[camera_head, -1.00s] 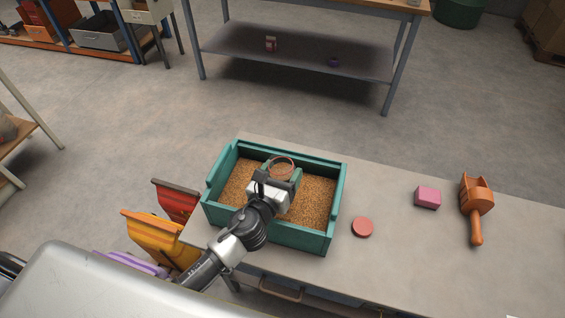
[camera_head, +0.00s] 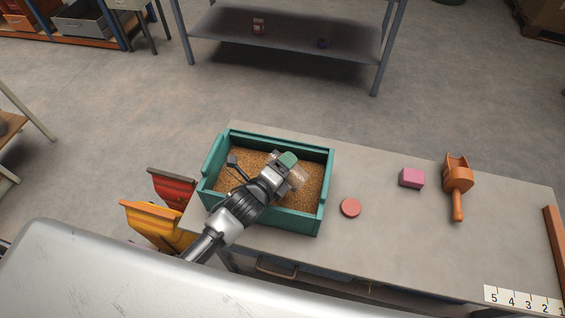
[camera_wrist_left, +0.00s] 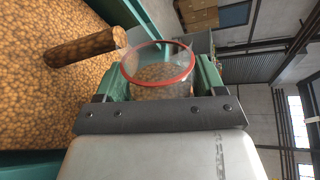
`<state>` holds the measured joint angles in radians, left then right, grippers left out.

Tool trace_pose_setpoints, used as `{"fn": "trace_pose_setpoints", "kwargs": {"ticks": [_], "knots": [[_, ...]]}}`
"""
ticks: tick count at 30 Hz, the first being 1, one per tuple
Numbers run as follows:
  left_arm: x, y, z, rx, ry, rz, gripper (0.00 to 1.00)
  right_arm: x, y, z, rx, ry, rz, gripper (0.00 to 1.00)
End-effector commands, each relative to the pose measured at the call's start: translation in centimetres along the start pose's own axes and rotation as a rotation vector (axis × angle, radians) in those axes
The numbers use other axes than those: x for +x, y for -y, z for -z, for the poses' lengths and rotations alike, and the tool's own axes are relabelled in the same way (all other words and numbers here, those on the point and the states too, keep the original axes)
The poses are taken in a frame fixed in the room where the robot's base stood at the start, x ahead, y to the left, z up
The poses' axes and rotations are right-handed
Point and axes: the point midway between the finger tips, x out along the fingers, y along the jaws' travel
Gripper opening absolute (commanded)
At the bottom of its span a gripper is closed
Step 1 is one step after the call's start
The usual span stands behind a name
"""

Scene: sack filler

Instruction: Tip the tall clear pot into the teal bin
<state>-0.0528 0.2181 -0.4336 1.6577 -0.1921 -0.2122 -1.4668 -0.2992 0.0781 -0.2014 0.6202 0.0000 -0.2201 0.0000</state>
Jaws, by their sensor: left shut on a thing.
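The teal bin (camera_head: 327,190) stands on the left end of the table with golden grain (camera_head: 240,168) in it. My left gripper (camera_head: 292,168) is over the bin, shut on the clear pot (camera_head: 299,178), which is partly hidden in the head view. In the left wrist view the clear pot (camera_wrist_left: 160,72) has a red rim and sits between the teal fingers (camera_wrist_left: 207,78), with grain inside. The pot is tipped. A thick grain-coloured column (camera_wrist_left: 85,47) runs from its rim towards the grain in the bin. My right gripper is not in view.
A red disc (camera_head: 351,208), a pink block (camera_head: 411,178) and an orange scoop (camera_head: 457,180) lie on the table right of the bin. A red container (camera_head: 172,188) and a yellow container (camera_head: 155,225) are at its left. A numbered strip (camera_head: 520,300) lies front right.

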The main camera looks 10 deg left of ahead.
Motion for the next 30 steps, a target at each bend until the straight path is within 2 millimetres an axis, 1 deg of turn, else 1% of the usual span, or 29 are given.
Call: {"fn": "trace_pose_setpoints", "kwargs": {"ticks": [1,4,6,9,13,16,18,22,30], "knots": [[0.0,-0.2,-0.3,-0.069,-0.020,-0.003,0.44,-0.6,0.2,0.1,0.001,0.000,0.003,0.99],[0.3,-1.0,-0.4,-0.237,-0.066,-0.003,0.44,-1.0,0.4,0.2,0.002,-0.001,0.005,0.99],[0.1,-0.2,-0.9,-0.322,-0.088,-0.001,0.44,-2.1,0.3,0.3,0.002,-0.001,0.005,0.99],[-0.1,0.2,-1.5,-0.469,-0.128,-0.001,0.44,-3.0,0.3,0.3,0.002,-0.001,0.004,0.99],[-0.1,0.3,-2.3,-0.654,-0.177,-0.001,0.44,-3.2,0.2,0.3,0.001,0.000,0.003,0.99],[-0.1,0.3,-2.7,-0.767,-0.207,0.000,0.44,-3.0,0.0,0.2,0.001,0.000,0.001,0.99],[-0.1,0.3,-3.0,-0.827,-0.222,-0.001,0.44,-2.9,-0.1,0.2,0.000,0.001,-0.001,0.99],[-0.1,0.5,-3.2,-0.893,-0.240,0.001,0.44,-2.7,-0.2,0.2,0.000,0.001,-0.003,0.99],[-0.2,0.6,-3.2,-0.914,-0.245,0.000,0.44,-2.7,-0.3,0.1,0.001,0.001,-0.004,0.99]]}}
